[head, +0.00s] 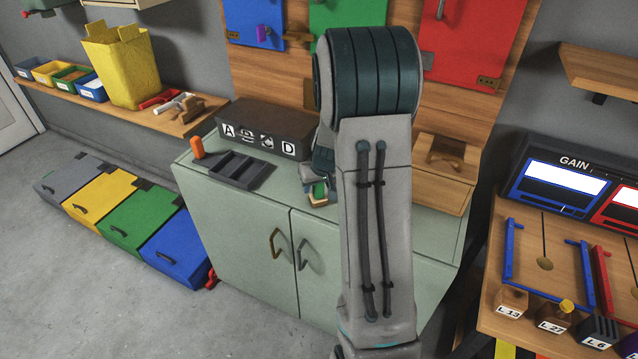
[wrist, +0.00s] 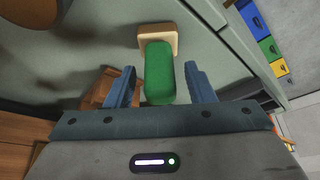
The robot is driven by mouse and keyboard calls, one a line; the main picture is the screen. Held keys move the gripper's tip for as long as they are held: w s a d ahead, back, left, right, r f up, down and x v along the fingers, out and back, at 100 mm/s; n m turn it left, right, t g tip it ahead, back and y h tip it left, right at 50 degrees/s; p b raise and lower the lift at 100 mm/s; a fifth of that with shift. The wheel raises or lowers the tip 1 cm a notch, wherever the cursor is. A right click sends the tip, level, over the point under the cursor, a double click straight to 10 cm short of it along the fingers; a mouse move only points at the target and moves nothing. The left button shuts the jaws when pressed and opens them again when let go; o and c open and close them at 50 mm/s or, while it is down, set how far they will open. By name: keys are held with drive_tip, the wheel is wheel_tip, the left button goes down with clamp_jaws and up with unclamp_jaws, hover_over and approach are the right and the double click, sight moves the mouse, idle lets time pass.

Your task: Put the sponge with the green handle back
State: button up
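The sponge with the green handle (head: 318,191) stands on the pale green cabinet top (head: 395,215), near its front edge. In the wrist view, its green handle (wrist: 159,75) points toward my gripper and its tan sponge block (wrist: 158,37) is at the far end. My gripper (wrist: 159,67) is open, with one blue finger on each side of the handle and a visible gap on both sides. In the head view, my arm hides most of the gripper.
A dark tray with slots (head: 236,170) lies left of the sponge, with an orange object (head: 197,147) beside it. Behind stands a dark box lettered A, C, D (head: 265,128). A wooden box (head: 445,172) stands at the cabinet's right end. Two cabinet handles (head: 277,244) face front.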

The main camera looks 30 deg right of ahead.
drive_tip(key=shift+r, duration=0.45)
drive_tip(key=d+v, duration=0.1)
drive_tip(key=v, duration=1)
drive_tip(key=s+a+r+g, duration=0.1)
drive_tip(key=s+a+r, duration=0.1)
drive_tip(key=s+a, duration=0.6)
drive_tip(key=s+a+r+n, duration=0.1)
drive_tip(key=s+a+r, duration=0.1)
drive_tip(key=s+a, duration=0.6)
drive_tip(key=s, duration=0.5)
drive_tip(key=shift+r+g+y, duration=0.3)
drive_tip(key=shift+r+g, duration=0.1)
drive_tip(key=shift+c, duration=1.4)
drive_tip(key=shift+d, duration=0.15)
